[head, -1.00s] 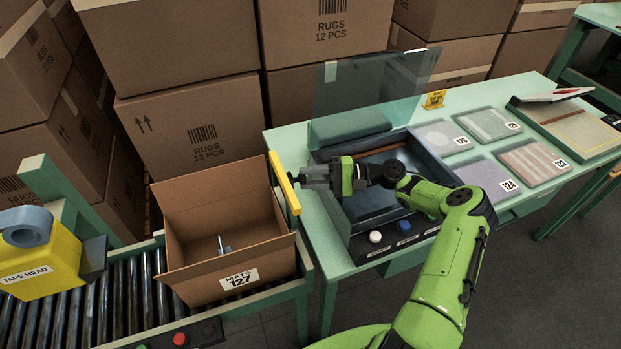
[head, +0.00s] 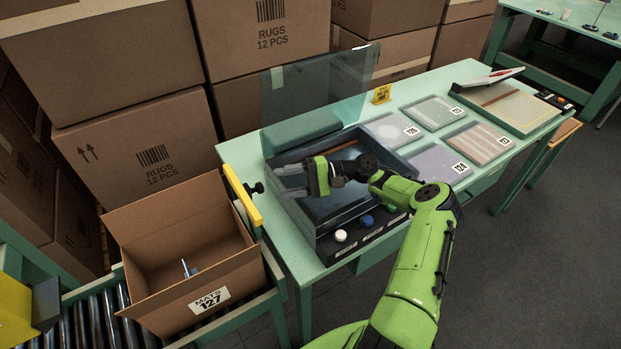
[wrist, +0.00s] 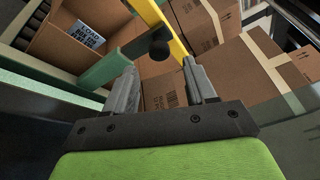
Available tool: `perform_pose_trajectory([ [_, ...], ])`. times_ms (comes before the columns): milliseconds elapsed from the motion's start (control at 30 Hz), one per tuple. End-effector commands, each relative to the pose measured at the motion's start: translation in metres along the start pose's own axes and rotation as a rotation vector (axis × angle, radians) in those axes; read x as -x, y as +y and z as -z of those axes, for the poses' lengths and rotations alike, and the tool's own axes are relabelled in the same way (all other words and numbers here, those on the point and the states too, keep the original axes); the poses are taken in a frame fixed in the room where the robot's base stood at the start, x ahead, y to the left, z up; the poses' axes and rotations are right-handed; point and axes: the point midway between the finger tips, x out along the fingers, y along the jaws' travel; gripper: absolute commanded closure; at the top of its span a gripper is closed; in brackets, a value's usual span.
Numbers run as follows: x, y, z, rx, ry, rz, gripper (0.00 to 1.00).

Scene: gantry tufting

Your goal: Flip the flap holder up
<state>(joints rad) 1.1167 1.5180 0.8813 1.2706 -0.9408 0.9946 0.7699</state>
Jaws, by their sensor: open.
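The flap holder is a yellow bar (head: 242,195) with a dark round knob (head: 257,188) on its right side. It stands at the table's left end beside the open carton (head: 190,246). My gripper (head: 278,182) is open and empty, a little right of the knob and apart from it. In the wrist view the yellow bar (wrist: 160,24) runs down behind the fingers, and the knob (wrist: 159,49) shows beyond the gap between the fingertips (wrist: 160,72). The carton (wrist: 78,32) is at the upper left there.
A dark tray machine (head: 330,222) with a raised clear guard (head: 318,88) sits under my arm. White and blue buttons are at its front. Several mat samples (head: 440,160) lie to the right. Stacked cartons (head: 150,150) stand behind. Rollers (head: 95,315) run under the open carton.

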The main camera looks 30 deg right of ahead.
Motion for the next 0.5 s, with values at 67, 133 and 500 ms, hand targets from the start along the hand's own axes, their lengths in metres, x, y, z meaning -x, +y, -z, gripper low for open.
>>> perform_pose_trajectory([
  [67,0.025,0.003,0.003,0.002,0.007,0.006,0.45],
  [133,0.045,0.003,0.003,0.002,0.006,0.006,0.45],
  [500,0.110,0.002,0.001,0.000,0.002,0.002,0.45],
])
